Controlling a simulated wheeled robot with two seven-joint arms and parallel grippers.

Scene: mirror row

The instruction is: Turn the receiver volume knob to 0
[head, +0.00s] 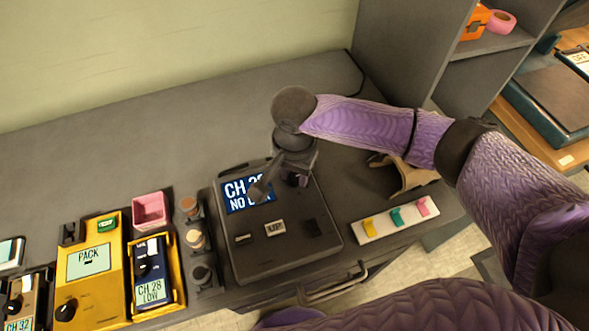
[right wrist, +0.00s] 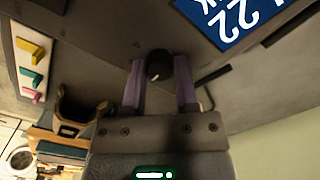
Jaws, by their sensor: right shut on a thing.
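The receiver (head: 285,255) is a dark grey box on the bench, with a blue display (head: 236,203) whose text is partly covered in the head view. The display also shows at the top of the right wrist view (right wrist: 228,18), reading "22". The volume knob (right wrist: 158,66) is black and round with a small white mark. My right gripper (head: 297,180) is over the receiver's far right part and hides the knob in the head view. In the right wrist view its purple fingers (right wrist: 159,85) are on both sides of the knob, shut on it. My left gripper is out of view.
A white strip with yellow, teal and pink clips (head: 395,219) lies right of the receiver, near a tan holder (head: 402,177). A column of small knobs (head: 195,239), a pink box (head: 150,209) and a yellow "PACK" unit (head: 90,285) stand left. The bench behind is clear.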

